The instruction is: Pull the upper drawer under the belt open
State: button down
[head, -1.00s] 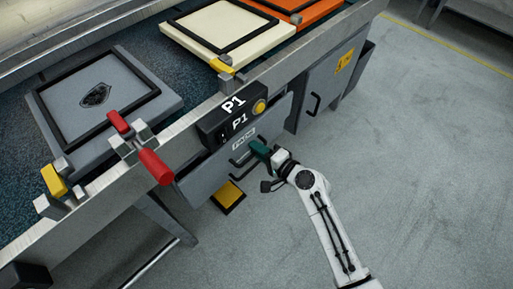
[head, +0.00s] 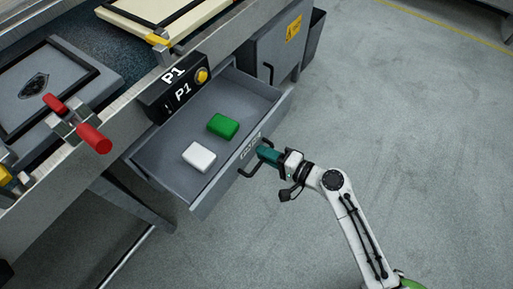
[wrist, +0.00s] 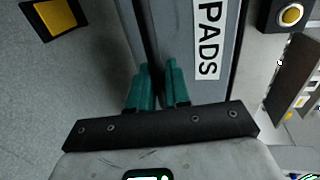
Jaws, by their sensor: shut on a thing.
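The grey drawer (head: 240,97) under the belt stands well out from the frame, its inside in full view. A green block (head: 223,126) and a white block (head: 199,157) lie on its floor. My gripper (head: 264,153) has its teal fingers at the dark bar handle (head: 246,172) on the drawer front and is shut on it. In the wrist view the fingers (wrist: 157,78) stand close together around a dark bar, beside the PADS label (wrist: 208,40) on the grey front. A lower drawer cannot be made out in the head view.
The P1 box (head: 176,90) with its yellow button sits above the drawer. A red-handled clamp (head: 92,138) is on the belt edge at left. A grey cabinet (head: 275,50) with a handle stands to the right. Open floor (head: 410,140) lies at the right.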

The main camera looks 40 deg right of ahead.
jog(key=shift+s+d, duration=0.1)
jog(key=shift+s, duration=0.2)
jog(key=c, duration=1.3)
grip_release()
jog(key=p+v, duration=0.1)
jog(key=v, duration=0.9)
jog(key=shift+s+d, duration=0.1)
jog(key=shift+s, duration=0.25)
